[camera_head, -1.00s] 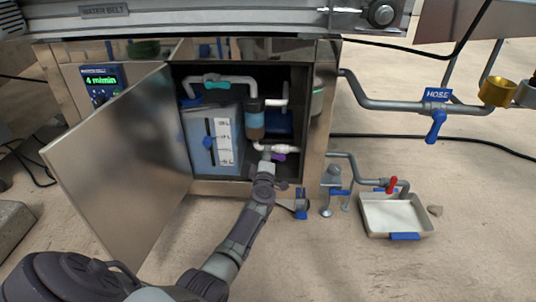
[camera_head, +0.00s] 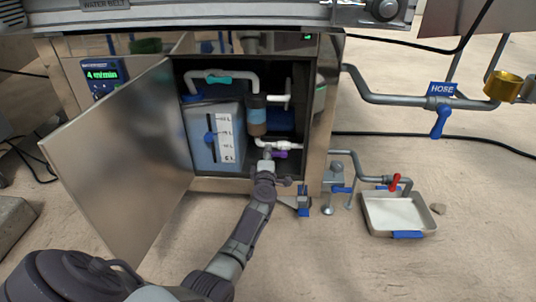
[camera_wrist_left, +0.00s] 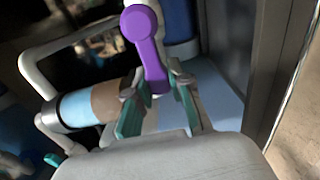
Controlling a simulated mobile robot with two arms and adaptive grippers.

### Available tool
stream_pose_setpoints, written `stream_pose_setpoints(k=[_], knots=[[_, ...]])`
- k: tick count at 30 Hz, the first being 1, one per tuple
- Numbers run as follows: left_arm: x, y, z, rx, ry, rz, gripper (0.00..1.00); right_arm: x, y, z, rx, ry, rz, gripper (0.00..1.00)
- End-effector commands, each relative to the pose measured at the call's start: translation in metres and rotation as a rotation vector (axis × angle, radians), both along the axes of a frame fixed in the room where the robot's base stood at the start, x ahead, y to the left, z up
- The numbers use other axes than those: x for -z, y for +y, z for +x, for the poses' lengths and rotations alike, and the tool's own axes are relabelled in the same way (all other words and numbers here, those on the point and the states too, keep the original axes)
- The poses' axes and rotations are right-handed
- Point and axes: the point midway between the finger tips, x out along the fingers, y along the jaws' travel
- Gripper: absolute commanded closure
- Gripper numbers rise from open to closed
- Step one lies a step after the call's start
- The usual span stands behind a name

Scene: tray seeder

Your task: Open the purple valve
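The purple valve (camera_head: 280,154) sits low inside the open cabinet, on a white pipe fitting. In the left wrist view its purple handle (camera_wrist_left: 150,55) has a round end pointing away from the gripper, and its other end lies between the fingertips. My left gripper (camera_head: 267,155) reaches into the cabinet opening at the valve. In the left wrist view its two green-padded fingers (camera_wrist_left: 156,84) converge on both sides of the handle and appear to touch it. The head view hides most of the fingers behind the wrist. My right gripper is in neither view.
The cabinet door (camera_head: 120,165) stands open on the left. A blue tank (camera_head: 203,145) and a filter (camera_head: 257,118) are inside, close to the gripper. Right of the cabinet are a pipe with a red valve (camera_head: 395,182), a tray (camera_head: 367,215) and a blue hose valve (camera_head: 439,120).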

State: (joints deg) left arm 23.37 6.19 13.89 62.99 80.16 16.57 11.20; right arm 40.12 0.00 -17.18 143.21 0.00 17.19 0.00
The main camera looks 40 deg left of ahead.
Motion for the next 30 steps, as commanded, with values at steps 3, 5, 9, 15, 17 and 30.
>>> stream_pose_setpoints(k=[3, 5, 9, 15, 17, 30], knots=[[0.002, 0.000, -0.001, 0.000, 0.003, -0.003, 0.61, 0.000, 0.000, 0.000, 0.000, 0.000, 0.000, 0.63], [0.002, 0.000, -0.001, 0.000, 0.002, -0.002, 0.53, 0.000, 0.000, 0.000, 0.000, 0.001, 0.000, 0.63], [0.001, 0.000, 0.000, 0.000, 0.002, -0.001, 0.53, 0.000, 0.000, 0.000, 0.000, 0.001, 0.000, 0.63], [-0.001, 0.000, 0.000, 0.000, 0.001, -0.002, 0.53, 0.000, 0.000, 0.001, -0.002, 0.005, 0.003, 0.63], [-0.003, -0.001, 0.001, 0.000, 0.000, -0.004, 0.53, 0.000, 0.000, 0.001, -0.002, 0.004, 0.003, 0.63], [-0.042, 0.002, -0.001, -0.005, -0.008, 0.005, 0.53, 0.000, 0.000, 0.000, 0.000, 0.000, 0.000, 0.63]])
